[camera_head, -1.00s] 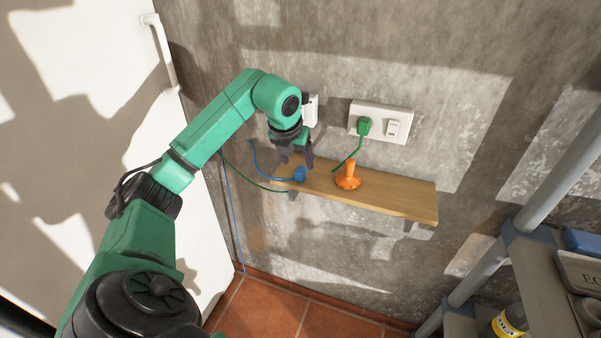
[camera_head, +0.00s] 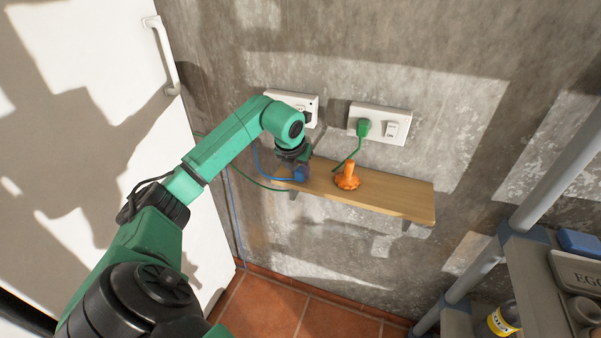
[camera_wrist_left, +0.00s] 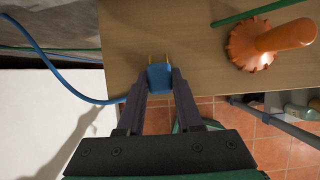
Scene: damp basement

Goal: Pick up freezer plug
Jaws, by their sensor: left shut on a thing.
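The blue plug (camera_head: 301,174), with a blue cord, is at the left end of the wooden shelf. In the left wrist view the plug (camera_wrist_left: 160,77) sits between my left fingers, its metal pins pointing away from the gripper. My left gripper (camera_head: 299,166) is shut on it, low over the shelf. The wrist view also shows the left gripper (camera_wrist_left: 160,84) with a finger on each side of the plug. I cannot tell whether the plug still touches the shelf. My right gripper is not in view.
An orange knobbed object (camera_head: 347,178) stands on the wooden shelf (camera_head: 395,196) right of the plug. A green plug (camera_head: 363,128) is in the right wall socket (camera_head: 379,112). Another socket plate (camera_head: 284,101) is to its left. A white door (camera_head: 90,110) is at left, a grey rack (camera_head: 535,260) at right.

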